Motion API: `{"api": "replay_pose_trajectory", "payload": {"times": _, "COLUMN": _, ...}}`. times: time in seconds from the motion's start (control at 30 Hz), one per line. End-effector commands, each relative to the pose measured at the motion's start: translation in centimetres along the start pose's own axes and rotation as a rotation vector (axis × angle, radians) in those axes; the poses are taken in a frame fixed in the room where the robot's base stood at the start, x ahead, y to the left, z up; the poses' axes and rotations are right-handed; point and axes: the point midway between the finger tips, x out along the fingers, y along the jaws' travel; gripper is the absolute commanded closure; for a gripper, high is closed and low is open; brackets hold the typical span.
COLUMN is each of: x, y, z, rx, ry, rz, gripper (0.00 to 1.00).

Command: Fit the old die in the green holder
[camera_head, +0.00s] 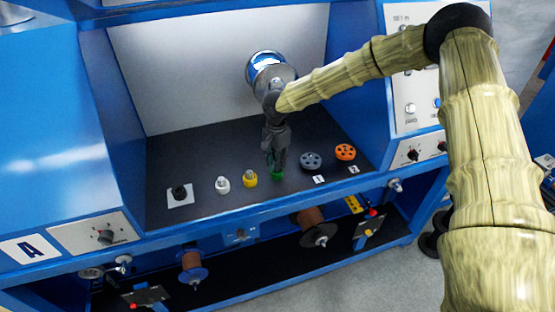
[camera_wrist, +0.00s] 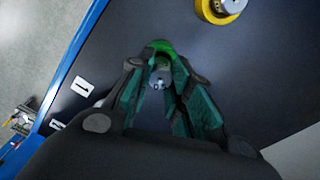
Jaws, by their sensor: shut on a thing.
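The green holder (camera_head: 277,177) stands on the dark bench top, directly under my gripper (camera_head: 273,160). In the wrist view the green holder (camera_wrist: 160,47) shows at the fingertips, partly covered by them. My gripper points down and is shut on a small grey metal die (camera_wrist: 158,78), which shows between the two fingers. The die is at the green holder, its lower part hidden by the fingers. I cannot tell whether it is seated in the holder or just above it. In the head view the fingers hide the die.
A yellow holder (camera_head: 250,178) and a white holder (camera_head: 222,185) stand left of the green one, each with a metal piece. The back panel (camera_head: 200,80) rises behind.

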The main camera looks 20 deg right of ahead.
Motion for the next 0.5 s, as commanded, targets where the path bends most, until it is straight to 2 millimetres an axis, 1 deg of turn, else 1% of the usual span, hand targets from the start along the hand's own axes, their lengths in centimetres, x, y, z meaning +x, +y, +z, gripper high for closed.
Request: {"api": "replay_pose_trajectory", "payload": {"times": 0.5, "x": 1.3, "y": -0.1, "z": 0.0, "rx": 0.000, "ry": 0.000, "rz": -0.001, "gripper": 1.00}}
